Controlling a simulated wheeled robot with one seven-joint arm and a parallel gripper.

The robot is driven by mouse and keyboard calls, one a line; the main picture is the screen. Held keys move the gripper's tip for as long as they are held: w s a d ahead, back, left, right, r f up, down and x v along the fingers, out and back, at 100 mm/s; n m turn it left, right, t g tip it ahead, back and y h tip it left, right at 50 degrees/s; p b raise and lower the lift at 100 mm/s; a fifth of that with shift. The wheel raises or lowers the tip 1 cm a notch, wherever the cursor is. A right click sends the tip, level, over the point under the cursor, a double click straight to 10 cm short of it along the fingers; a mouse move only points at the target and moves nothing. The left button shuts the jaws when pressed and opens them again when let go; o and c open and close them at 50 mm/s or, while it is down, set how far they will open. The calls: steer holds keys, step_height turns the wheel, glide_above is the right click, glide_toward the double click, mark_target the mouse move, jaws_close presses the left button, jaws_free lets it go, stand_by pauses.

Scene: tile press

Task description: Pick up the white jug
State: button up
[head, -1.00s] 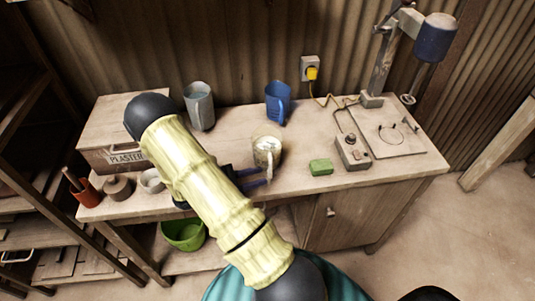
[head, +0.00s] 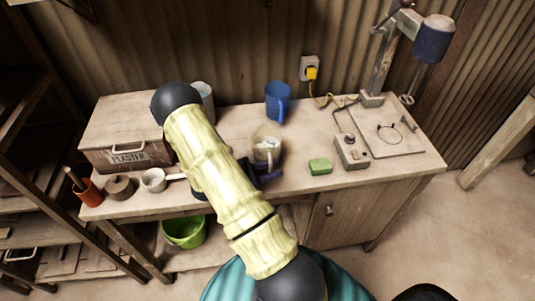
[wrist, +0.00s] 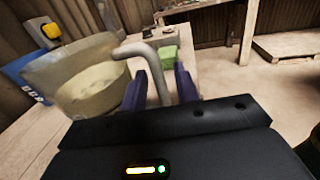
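The white jug (head: 266,141), cream-coloured with something pale inside, stands upright on the workbench. In the wrist view the jug (wrist: 82,82) fills the left side, and its grey curved handle reaches right and down between my two purple fingers. My gripper (wrist: 160,84) is open, with a finger on each side of the handle and small gaps showing. In the head view my gripper (head: 266,174) is at the jug's front side, partly hidden by my arm.
A blue jug (head: 278,102) stands behind, and a grey jug (head: 206,98) is partly hidden by my arm. A green block (head: 320,166) and a control box (head: 351,152) lie to the right. A plaster box (head: 124,124) and small pots are at the left.

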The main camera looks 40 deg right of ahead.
jaws_close()
steer(key=shift+r, duration=0.1)
steer(key=shift+r, duration=0.1)
stand_by(0.3)
steer(key=shift+r, duration=4.85)
